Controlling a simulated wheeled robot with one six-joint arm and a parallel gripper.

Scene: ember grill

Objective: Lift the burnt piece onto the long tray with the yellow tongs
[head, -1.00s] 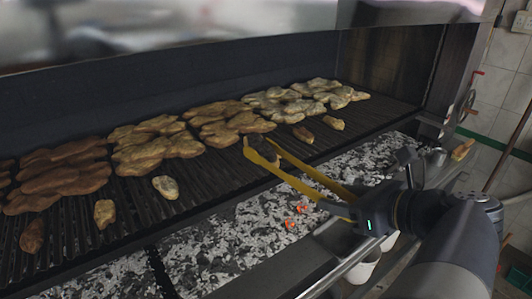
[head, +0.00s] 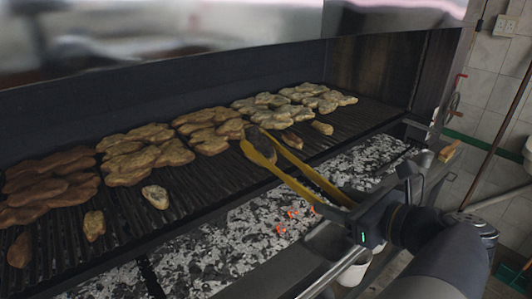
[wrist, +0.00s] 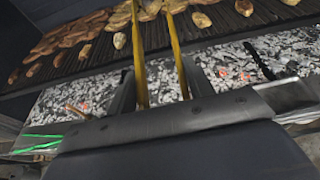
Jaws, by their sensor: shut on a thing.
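My gripper (head: 366,214) is shut on the handle end of the yellow tongs (head: 305,182), above the front edge of the grill. The tongs reach forward and left over the coals. A dark, burnt-looking piece (head: 262,139) is between the tong tips, over the front of the grate; the tips partly cover it. I cannot tell whether the piece is clear of the bars. In the wrist view the two tong arms (wrist: 140,62) run up from between my gripper's fingers (wrist: 158,95), with their tips cut off at the top. I cannot clearly identify the long tray.
Several large browned pieces lie in a row on the grate (head: 225,178); small ones (head: 155,196) lie along its front. Grey coals with red embers (head: 290,214) lie below the grate's front edge.

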